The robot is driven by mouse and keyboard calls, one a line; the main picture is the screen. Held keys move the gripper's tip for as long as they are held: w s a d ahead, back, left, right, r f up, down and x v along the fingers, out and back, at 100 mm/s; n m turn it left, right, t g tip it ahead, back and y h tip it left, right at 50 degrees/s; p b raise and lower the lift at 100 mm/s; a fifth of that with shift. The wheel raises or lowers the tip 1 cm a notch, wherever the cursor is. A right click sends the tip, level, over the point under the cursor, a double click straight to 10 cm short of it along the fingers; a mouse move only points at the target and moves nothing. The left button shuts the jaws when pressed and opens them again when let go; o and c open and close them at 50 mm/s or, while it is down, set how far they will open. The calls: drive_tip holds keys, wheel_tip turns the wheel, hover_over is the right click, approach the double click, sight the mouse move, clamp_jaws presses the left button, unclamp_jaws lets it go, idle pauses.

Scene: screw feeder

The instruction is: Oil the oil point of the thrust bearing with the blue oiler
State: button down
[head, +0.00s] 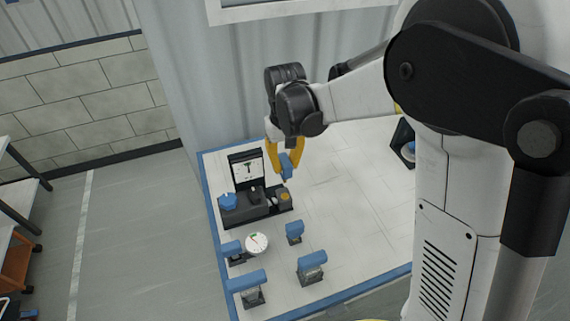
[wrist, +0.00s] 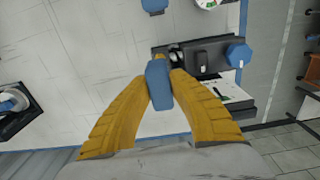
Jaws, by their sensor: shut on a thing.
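My gripper (head: 285,158) has its yellow fingers shut on a blue oiler (head: 286,167). In the wrist view the blue oiler (wrist: 158,84) sits between the fingertips. It is held above the white table, near a dark machine block (head: 262,212). The block carries a blue knob (head: 228,201), a yellow-orange round part (head: 285,197) and an upright panel with a black mark (head: 247,169). The oiler hides part of the block's near end in the wrist view. I cannot tell which part is the thrust bearing or its oil point.
A round white dial gauge (head: 257,243) stands in front of the block. Several blue-topped devices stand around it, including one at the front right (head: 311,267) and one at the front left (head: 248,282). A black holder (head: 403,142) stands at the right. The table's middle is clear.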

wheel_tip(320, 180, up, 7)
drive_tip(key=p, duration=0.4)
drive_tip(key=shift+p, duration=0.3)
idle(0.4)
